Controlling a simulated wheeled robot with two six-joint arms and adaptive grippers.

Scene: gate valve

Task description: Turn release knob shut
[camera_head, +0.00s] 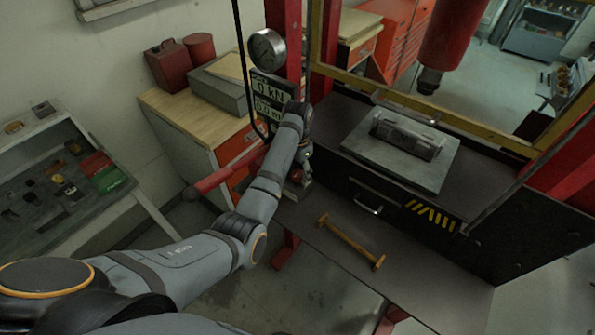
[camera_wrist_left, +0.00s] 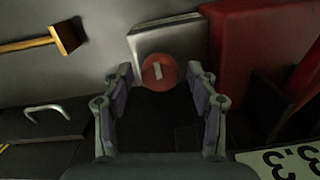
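The release knob (camera_wrist_left: 158,72) is a round red knob with a pale bar across its face, in front of a grey metal plate (camera_wrist_left: 165,38) in the left wrist view. My left gripper (camera_wrist_left: 163,78) is open, with one finger on each side of the knob. Small gaps seem to show between the fingers and the knob, but I cannot tell the depth. In the head view my left gripper (camera_head: 300,178) is at the press frame, partly hidden by my arm, and the knob cannot be made out clearly there. My right gripper is not in view.
A red lever (camera_head: 225,175) sticks out left beside my left arm. A drawer handle (camera_head: 366,204) is to the right.

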